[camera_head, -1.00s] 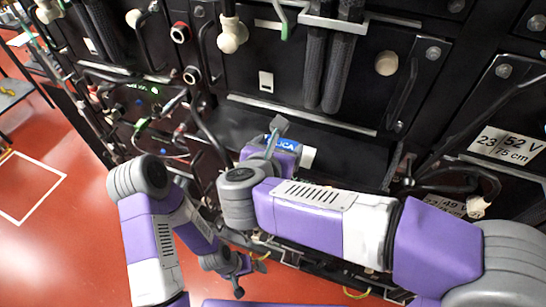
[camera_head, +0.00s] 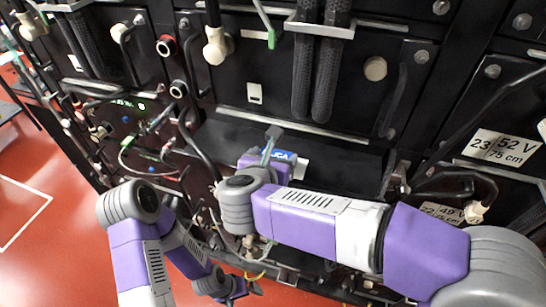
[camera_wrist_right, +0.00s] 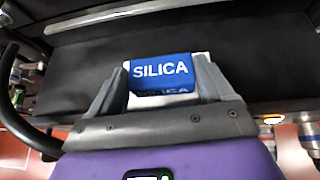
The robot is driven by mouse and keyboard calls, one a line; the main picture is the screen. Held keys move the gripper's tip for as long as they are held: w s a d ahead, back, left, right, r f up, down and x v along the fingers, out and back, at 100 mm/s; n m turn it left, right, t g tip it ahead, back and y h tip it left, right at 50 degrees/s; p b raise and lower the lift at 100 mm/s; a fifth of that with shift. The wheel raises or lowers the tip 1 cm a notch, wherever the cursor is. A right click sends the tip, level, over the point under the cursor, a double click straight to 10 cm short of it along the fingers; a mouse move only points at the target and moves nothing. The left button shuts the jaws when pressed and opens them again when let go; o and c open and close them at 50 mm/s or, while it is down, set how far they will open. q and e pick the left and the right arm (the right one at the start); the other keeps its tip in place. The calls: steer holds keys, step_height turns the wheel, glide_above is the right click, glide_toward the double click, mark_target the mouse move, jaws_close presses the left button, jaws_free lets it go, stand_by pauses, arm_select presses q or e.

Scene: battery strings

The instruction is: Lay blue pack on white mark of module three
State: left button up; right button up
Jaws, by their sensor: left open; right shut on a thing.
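The blue pack (camera_wrist_right: 162,72), lettered SILICA, is between the two grey fingers of my right gripper (camera_wrist_right: 161,80). In the head view the pack (camera_head: 282,155) shows partly behind my right gripper (camera_head: 272,142), over a black ledge. A white patch (camera_head: 301,168) shows at the pack's right end; it also shows beside the pack in the right wrist view (camera_wrist_right: 202,57). It looks like the white mark, mostly hidden by the pack. I cannot tell whether the pack touches it. My left gripper (camera_head: 252,288) is open and empty, low in front of the rack.
The black ledge (camera_head: 345,165) is clear to the right of the pack. Black cables, hoses and white knobs (camera_head: 217,46) crowd the module fronts. Red floor (camera_head: 50,250) is open at the left.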

steer(key=o, duration=1.1)
steer(key=shift+c, duration=0.2)
steer(key=v, duration=0.7)
steer(key=shift+s, duration=0.25)
steer(key=shift+r, duration=0.1)
